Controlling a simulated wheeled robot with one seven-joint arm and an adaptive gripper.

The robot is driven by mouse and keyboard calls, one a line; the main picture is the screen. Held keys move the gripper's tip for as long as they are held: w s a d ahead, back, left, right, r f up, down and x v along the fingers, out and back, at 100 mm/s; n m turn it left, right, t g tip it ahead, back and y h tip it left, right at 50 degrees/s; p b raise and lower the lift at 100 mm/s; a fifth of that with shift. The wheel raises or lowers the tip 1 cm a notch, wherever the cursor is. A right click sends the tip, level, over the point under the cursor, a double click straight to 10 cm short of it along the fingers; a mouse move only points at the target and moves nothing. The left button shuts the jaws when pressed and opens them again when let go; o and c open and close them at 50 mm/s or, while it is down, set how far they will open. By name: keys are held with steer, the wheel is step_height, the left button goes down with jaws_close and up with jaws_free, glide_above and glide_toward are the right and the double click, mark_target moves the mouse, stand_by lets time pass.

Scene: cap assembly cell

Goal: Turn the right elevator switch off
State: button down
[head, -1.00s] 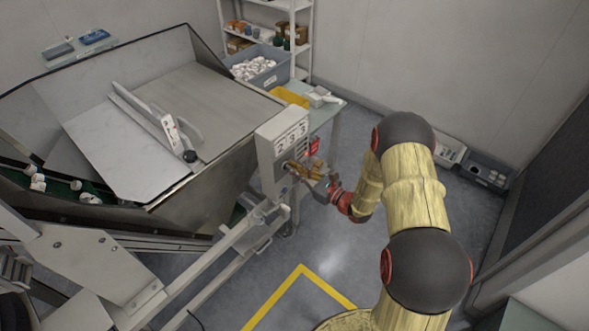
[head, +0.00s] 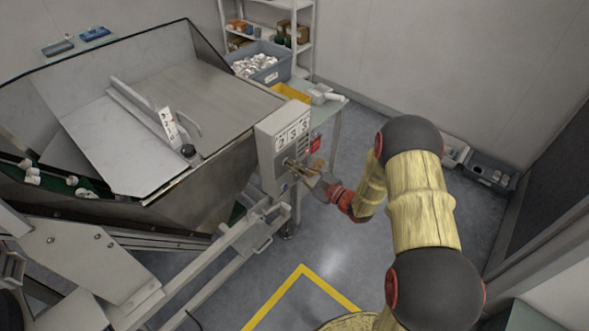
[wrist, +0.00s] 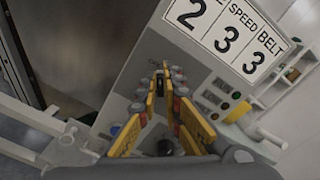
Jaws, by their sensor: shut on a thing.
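The control panel (head: 268,150) is a light grey box beside the large metal hopper. In the wrist view its face (wrist: 150,60) fills the middle, with a dark switch knob (wrist: 162,88) between the yellow fingertips. My gripper (head: 291,164) reaches the panel front from the right. In the wrist view my gripper (wrist: 161,82) is shut on that dark knob. The fingers hide most of the knob, and I cannot read its label or tell its turned position.
Number displays (wrist: 225,32) marked SPEED and BELT top the panel. Coloured buttons (wrist: 224,106) sit right of the fingers. A metal rail frame (head: 235,250) runs below the panel. A table with a yellow tray (head: 291,92) stands behind it.

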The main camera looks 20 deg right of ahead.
steer(key=shift+a+f+n+b, duration=0.15)
steer(key=shift+n+b, duration=0.3)
steer(key=shift+n, duration=0.45)
steer(key=c, duration=2.1)
jaws_free()
steer(key=shift+o, duration=0.7)
steer(key=v, duration=1.2)
